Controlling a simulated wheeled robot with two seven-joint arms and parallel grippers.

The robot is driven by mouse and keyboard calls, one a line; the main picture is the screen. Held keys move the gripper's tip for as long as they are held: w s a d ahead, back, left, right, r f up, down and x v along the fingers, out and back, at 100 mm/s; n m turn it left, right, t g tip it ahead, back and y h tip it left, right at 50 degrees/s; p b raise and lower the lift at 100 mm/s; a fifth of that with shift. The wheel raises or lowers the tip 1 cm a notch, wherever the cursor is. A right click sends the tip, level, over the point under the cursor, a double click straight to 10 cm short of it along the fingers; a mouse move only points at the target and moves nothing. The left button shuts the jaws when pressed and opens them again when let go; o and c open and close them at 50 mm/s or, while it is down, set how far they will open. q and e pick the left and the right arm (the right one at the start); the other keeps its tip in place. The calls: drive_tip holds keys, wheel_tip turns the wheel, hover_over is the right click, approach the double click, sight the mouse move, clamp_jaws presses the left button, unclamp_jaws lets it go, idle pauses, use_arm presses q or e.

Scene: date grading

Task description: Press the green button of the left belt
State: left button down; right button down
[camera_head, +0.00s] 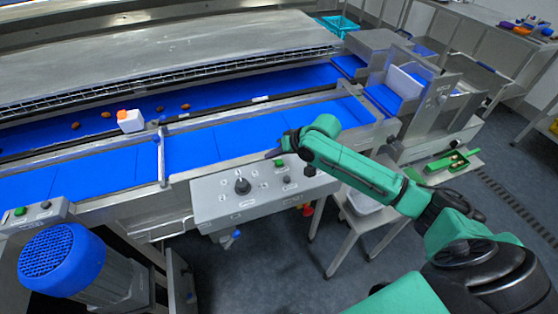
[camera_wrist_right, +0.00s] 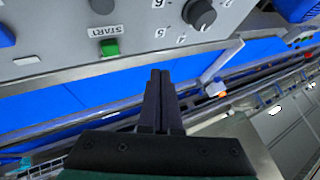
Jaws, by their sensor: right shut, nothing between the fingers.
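A grey control panel (camera_head: 215,205) on the front of the belt line carries a black dial (camera_head: 242,185) and a green button (camera_head: 280,162) near its upper edge. In the right wrist view the green button (camera_wrist_right: 110,47) sits beside a START label, with the dial (camera_wrist_right: 199,14) to its right. A second green button (camera_head: 20,211) is on a small box at the far left. My right gripper (camera_head: 287,143) is close to the panel's green button. Its fingers (camera_wrist_right: 160,74) are shut and empty, and appear apart from the button. My left gripper is not in view.
A blue motor (camera_head: 62,260) stands at lower left.

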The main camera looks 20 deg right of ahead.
wheel_tip(320, 180, up, 4)
drive_tip(key=m+t, duration=0.1)
drive_tip(key=m, duration=0.1)
hover_over(282, 164)
drive_tip(key=shift+f, duration=0.15)
drive_tip(key=shift+f, duration=0.15)
wheel_tip(282, 164, down, 6)
drive_tip(key=b, duration=0.7)
drive_tip(key=shift+f+b, duration=0.15)
drive_tip(key=shift+b, duration=0.15)
wheel_tip(282, 164, down, 2)
drive_tip(key=shift+f+b, duration=0.1)
drive_tip(key=shift+b, duration=0.35)
drive_tip(key=shift+f, duration=0.1)
drive_tip(key=shift+f, duration=0.15)
idle(0.4)
